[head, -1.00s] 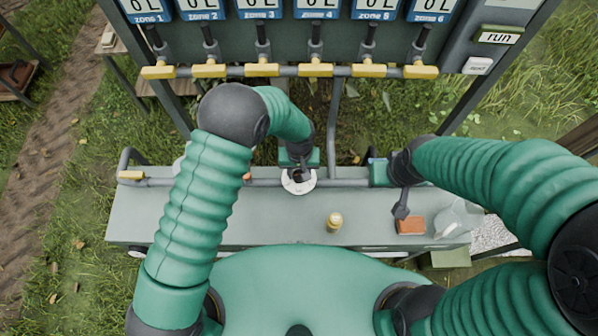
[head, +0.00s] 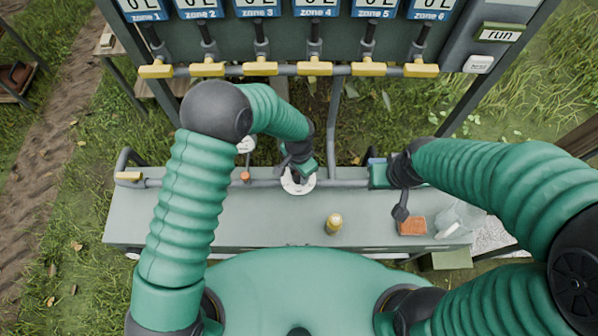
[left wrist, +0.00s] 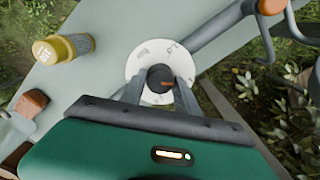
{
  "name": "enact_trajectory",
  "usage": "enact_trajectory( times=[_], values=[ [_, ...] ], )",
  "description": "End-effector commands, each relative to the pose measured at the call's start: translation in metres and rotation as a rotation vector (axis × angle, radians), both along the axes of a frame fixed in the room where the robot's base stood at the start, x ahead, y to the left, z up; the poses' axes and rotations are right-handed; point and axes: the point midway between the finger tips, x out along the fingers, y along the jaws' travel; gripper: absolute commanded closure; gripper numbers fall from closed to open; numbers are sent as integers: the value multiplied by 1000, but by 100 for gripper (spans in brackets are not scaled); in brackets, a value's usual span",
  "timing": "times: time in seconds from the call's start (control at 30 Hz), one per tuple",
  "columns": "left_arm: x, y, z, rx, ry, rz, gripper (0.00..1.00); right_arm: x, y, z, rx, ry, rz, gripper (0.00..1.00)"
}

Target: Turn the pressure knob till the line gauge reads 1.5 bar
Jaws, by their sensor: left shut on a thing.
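The pressure knob (left wrist: 160,77) is dark, with an orange mark, at the centre of a round white dial plate (left wrist: 141,60) with dark markings. In the head view this white plate (head: 298,187) sits at the back edge of the bench. My left gripper (left wrist: 160,88) is shut on the knob, one finger on each side; it also shows over the plate in the head view (head: 297,172). A small white round thing (head: 246,145), possibly the line gauge, shows partly behind my left arm; no reading can be made out. My right gripper (head: 400,212) hangs over the bench's right side.
A reddish-brown block (head: 412,225) and a clear container (head: 460,218) are at the right. A grey pipe (head: 345,183) runs along the back. Yellow valve handles (head: 314,69) line the panel above.

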Motion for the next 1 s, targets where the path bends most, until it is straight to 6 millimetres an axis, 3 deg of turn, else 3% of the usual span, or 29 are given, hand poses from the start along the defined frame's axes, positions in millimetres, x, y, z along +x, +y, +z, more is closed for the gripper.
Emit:
enact_trajectory(
  times=[0.3, 0.8, 0.83, 1.0],
  values=[
    [3, -1, 3, -2, -7, -104, 100, 0, 0, 0, 0, 0, 0, 64],
    [4, 0, 3, -2, -9, -118, 100, 0, 0, 0, 0, 0, 0, 64],
    [4, 0, 3, -2, -9, -118, 59, 0, 0, 0, 0, 0, 0, 64],
    [3, 0, 2, -1, -6, -117, 41, 0, 0, 0, 0, 0, 0, 64]
  ],
)
